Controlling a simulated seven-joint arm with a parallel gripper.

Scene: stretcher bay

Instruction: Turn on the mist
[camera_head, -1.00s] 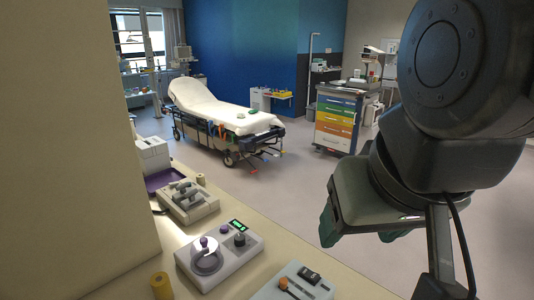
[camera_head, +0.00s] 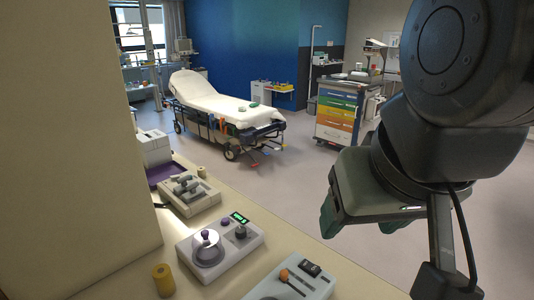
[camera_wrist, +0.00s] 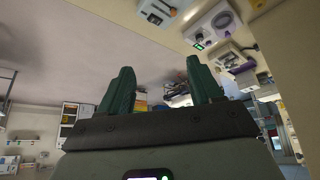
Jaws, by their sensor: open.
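Several control units stand on the counter in the head view. The nearest is a pale unit (camera_head: 318,284) with an orange-tipped lever (camera_head: 284,274) and a black rocker switch (camera_head: 310,267). Behind it is a grey-white unit (camera_head: 228,258) with a round silver part, purple knobs, a dark knob and a lit green display (camera_head: 240,218). Farther back is a unit (camera_head: 197,204) with grey handles. I cannot tell which one makes mist; no mist shows. My gripper (camera_head: 362,222) is open and empty, right of the counter; its green fingers show in the wrist view (camera_wrist: 160,80).
The beige counter (camera_head: 285,243) runs along a wall (camera_head: 70,150) at left. A yellow-brown cylinder (camera_head: 163,280) stands at its front. A stretcher (camera_head: 225,107) and a drawer cart (camera_head: 340,112) stand beyond. The floor between is clear.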

